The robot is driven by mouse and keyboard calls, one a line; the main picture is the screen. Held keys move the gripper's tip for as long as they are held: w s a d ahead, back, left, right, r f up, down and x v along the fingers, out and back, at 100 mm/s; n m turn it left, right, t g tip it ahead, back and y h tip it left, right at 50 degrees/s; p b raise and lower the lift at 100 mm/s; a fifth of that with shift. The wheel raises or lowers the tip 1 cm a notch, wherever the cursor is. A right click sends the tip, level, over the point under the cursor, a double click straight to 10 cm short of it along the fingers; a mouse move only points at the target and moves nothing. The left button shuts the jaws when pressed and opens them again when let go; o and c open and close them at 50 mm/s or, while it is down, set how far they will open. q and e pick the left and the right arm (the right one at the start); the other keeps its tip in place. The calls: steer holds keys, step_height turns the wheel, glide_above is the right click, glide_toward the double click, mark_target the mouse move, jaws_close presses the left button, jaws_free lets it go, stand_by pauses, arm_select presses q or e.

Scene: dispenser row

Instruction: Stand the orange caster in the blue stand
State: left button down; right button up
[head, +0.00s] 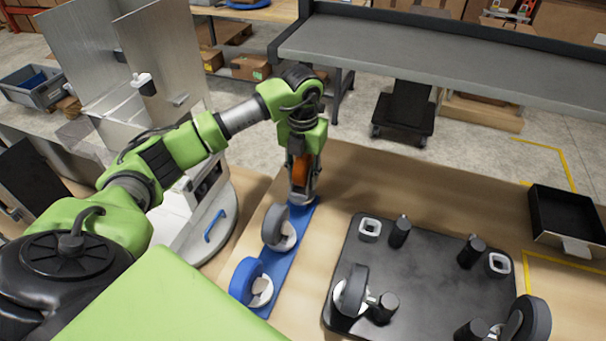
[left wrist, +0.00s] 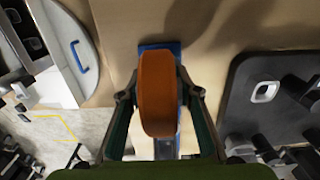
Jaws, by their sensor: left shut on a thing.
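My left gripper (head: 302,185) is shut on the orange caster (head: 301,168) at the far end of the blue stand (head: 305,222). In the left wrist view the orange wheel (left wrist: 158,92) sits between the two fingers, over the blue strip of the stand (left wrist: 165,148). The fingers hide its lower part, so I cannot tell whether it touches the stand. A grey caster (head: 276,226) and a blue caster (head: 245,280) stand in the middle and near places of the stand. My right gripper is in neither view.
A black plate (head: 430,245) with pegs, square sockets and dark casters lies to the right of the stand. A black open box (head: 567,215) is at the far right. A white round base with a blue handle (head: 214,226) is close on the left.

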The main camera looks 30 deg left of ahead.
arm_select(q)
steer(key=c, duration=1.4)
jaws_free()
steer(key=shift+s+r, duration=0.1)
steer(key=shift+r, duration=3.65)
